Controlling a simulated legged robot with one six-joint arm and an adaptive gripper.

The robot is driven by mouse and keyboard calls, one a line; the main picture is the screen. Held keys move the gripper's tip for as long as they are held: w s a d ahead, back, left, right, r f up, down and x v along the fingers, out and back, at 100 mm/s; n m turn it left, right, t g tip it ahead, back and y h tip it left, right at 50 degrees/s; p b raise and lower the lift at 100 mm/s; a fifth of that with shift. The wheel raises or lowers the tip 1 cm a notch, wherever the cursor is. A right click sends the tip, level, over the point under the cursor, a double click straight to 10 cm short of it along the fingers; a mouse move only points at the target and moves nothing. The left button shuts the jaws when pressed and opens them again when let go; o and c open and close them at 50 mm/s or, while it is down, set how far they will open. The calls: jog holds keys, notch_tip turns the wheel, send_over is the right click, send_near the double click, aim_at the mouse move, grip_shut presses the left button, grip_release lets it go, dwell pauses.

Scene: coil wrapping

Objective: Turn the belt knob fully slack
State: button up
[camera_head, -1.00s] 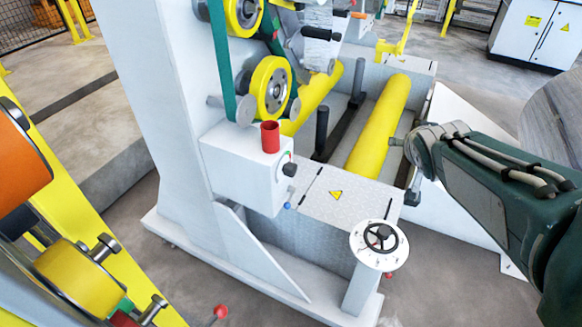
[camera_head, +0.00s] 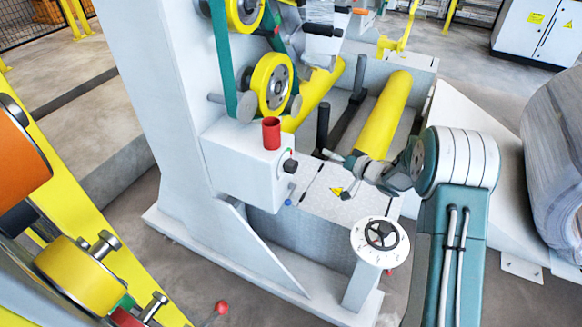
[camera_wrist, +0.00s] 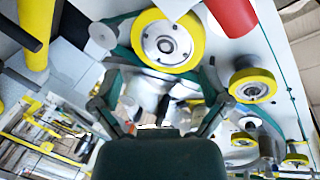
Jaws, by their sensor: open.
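A small black knob (camera_head: 290,166) sticks out of the right face of a white box (camera_head: 240,160) on the machine frame, with a dial marking behind it. A green belt (camera_head: 220,55) runs down around yellow-rimmed pulleys (camera_head: 272,84) above the box. My gripper (camera_head: 336,172) is open and empty. In the head view it is to the right of the knob, apart from it, above the checkered plate. In the wrist view my gripper (camera_wrist: 160,75) has its fingers spread, with a yellow-rimmed pulley (camera_wrist: 165,42) beyond; I cannot make out the knob there.
A red cup-like cylinder (camera_head: 271,133) stands on the box. A black handwheel (camera_head: 381,233) on a white dial stands below my gripper. Yellow rollers (camera_head: 385,112) lie behind. A large wrapped coil (camera_head: 555,150) is at right. A small blue knob (camera_head: 288,202) sits below the black one.

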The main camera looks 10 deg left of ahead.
aim_at(296, 169)
jog(key=s+a+f+g+y, duration=0.2)
jog(key=s+f+g+y, duration=0.15)
jog(key=f, duration=0.35)
jog(key=x, duration=1)
jog(key=shift+w+a+r, duration=0.1)
jog(key=shift+a+r, duration=0.2)
jog(key=shift+a, duration=0.1)
jog(key=shift+d, duration=0.1)
jog(key=c, duration=1.1)
